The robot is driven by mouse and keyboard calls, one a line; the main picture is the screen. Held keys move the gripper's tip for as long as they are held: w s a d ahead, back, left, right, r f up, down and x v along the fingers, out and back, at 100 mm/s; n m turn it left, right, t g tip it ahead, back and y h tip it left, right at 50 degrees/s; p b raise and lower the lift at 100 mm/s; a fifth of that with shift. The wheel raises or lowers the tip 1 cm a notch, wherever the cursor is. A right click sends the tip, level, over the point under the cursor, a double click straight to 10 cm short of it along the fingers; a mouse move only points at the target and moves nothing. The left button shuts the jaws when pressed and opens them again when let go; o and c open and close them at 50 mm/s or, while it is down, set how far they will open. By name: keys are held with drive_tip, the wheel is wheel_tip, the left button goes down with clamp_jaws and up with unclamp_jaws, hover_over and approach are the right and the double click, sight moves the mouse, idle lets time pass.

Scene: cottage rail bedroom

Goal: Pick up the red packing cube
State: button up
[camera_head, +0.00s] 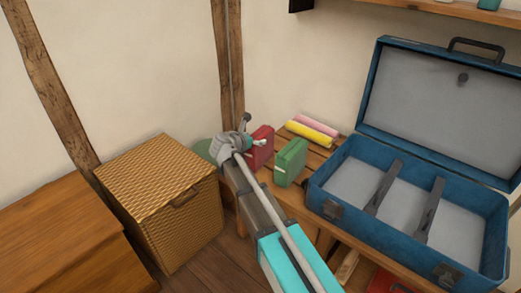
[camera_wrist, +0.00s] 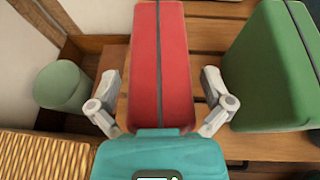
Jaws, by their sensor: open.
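The red packing cube (camera_head: 260,148) stands upright on the wooden bench, left of the green packing cube (camera_head: 290,162). In the wrist view the red packing cube (camera_wrist: 160,65) lies between the two fingers of my gripper (camera_wrist: 164,95), which are spread to its left and right. The fingers look apart from its sides, and my gripper's teal body hides the cube's near end. The green packing cube (camera_wrist: 270,70) is close to the right finger. In the head view my gripper (camera_head: 243,143) is at the red cube's left side, partly hidden by my arm.
An open blue suitcase (camera_head: 325,208) with dividers stands on the bench (camera_head: 284,193) to the right. Pink (camera_head: 318,123) and yellow rolls (camera_head: 309,133) lie behind the cubes. A wicker hamper (camera_head: 165,195) stands left. A green round object (camera_wrist: 62,85) is left of my gripper.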

drive_tip(key=c, duration=1.1)
drive_tip(key=shift+r, duration=0.15)
wheel_tip(320, 180, up, 10)
drive_tip(key=p, duration=1)
